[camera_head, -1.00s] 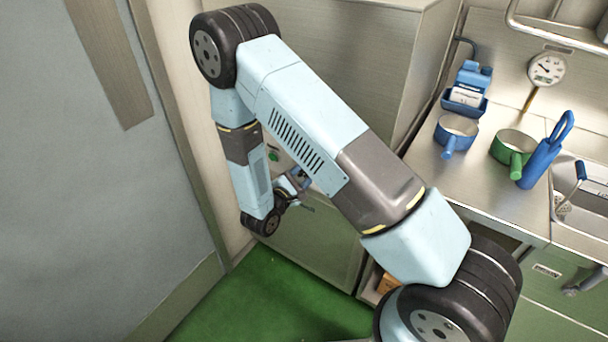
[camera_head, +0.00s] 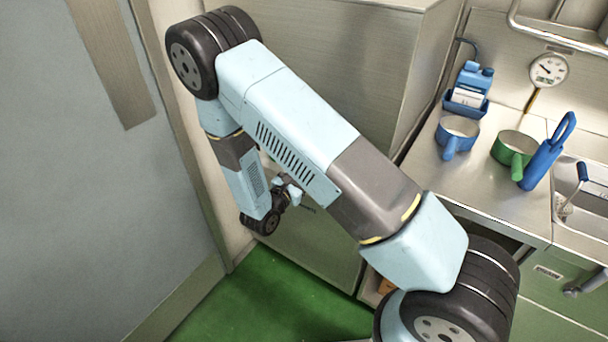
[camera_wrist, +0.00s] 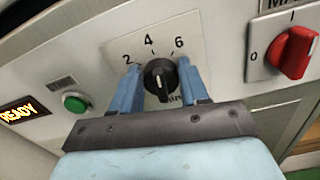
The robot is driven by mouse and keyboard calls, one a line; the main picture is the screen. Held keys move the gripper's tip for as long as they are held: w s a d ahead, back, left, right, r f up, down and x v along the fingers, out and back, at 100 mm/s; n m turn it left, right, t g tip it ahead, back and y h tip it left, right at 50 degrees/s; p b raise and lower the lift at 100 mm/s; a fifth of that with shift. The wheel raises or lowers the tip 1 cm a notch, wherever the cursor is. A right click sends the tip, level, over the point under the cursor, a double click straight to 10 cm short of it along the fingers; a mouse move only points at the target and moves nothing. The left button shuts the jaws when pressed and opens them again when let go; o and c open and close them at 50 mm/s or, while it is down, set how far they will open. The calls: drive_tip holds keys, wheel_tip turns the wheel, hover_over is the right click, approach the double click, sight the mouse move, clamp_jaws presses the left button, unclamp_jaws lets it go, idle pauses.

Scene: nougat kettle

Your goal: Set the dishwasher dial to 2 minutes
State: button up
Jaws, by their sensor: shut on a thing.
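The black dial (camera_wrist: 159,77) is in the middle of the wrist view, on a pale plate (camera_wrist: 118,48) marked 2, 4 and 6. The 2 is at upper left, the 4 at the top and the 6 at upper right. My gripper (camera_wrist: 160,80) has one blue finger on each side of the dial and is shut on it. A pale mark shows on the knob, but I cannot tell for sure which number it points to. In the head view my gripper (camera_head: 289,190) is small at the dishwasher front (camera_head: 310,235), and the dial is hidden.
A red switch (camera_wrist: 294,52) is to the right of the dial. A green button (camera_wrist: 75,102) and a lit READY display (camera_wrist: 22,112) are to its left. In the head view a blue pan (camera_head: 457,132) and a green pan (camera_head: 515,148) stand on the counter at right.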

drive_tip(key=n, duration=0.5)
drive_tip(key=shift+a+f+n, duration=0.1)
drive_tip(key=shift+a+n, duration=0.1)
drive_tip(key=shift+n, duration=0.2)
drive_tip(key=n, duration=0.4)
drive_tip(key=shift+w+a+f+n, duration=0.1)
drive_tip(key=shift+w+n, duration=0.05)
drive_tip(key=shift+n, duration=0.25)
drive_tip(key=o, duration=1)
drive_tip(key=shift+o, duration=0.2)
drive_tip(key=shift+a, duration=0.1)
drive_tip(key=v, duration=1.3)
drive_tip(key=shift+s+a, duration=0.2)
drive_tip(key=shift+s, duration=0.05)
drive_tip(key=shift+d, duration=0.1)
